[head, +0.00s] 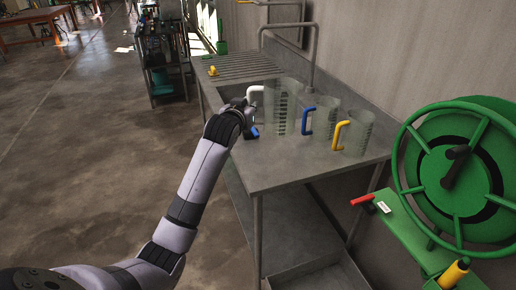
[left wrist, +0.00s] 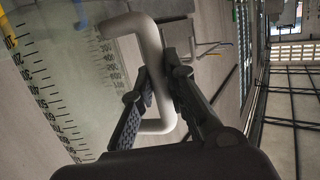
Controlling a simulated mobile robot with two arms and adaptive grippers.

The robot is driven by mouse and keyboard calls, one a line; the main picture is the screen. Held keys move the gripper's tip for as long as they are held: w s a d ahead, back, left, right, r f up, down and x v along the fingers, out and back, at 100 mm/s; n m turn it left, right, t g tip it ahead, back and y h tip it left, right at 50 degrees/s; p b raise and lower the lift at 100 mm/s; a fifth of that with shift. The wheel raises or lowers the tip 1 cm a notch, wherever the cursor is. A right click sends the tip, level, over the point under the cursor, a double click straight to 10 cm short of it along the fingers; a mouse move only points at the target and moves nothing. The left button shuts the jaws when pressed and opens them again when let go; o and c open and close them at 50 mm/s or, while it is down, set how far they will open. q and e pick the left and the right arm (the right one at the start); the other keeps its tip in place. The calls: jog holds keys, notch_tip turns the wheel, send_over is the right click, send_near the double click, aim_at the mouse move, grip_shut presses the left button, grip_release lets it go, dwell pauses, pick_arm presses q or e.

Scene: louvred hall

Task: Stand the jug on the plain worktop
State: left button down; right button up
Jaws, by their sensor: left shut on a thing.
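A clear measuring jug with a white handle (head: 278,108) is at the left end of a row of clear jugs over the grey metal worktop (head: 270,172). My left gripper (head: 248,110) is at that white handle. In the left wrist view my left gripper's fingers (left wrist: 154,82) are shut on the white handle (left wrist: 152,48), one on each side. The jug's clear wall with black scale marks (left wrist: 55,90) fills the left of that view. The jug looks upright; whether its base touches the worktop I cannot tell. My right gripper is not in view.
A blue-handled jug (head: 325,118) and a yellow-handled jug (head: 355,134) stand close to the right. A ribbed drainer (head: 238,66) and a bent tap pipe (head: 314,45) are behind. A green hose reel (head: 455,170) is at right. The worktop's front is clear.

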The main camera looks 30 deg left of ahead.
pick_arm(q)
notch_tip(320, 180, down, 15)
jog(key=shift+f+p, duration=0.1)
jog(key=shift+p, duration=0.35)
jog(key=shift+f, duration=0.1)
jog(key=c, duration=1.6)
grip_release()
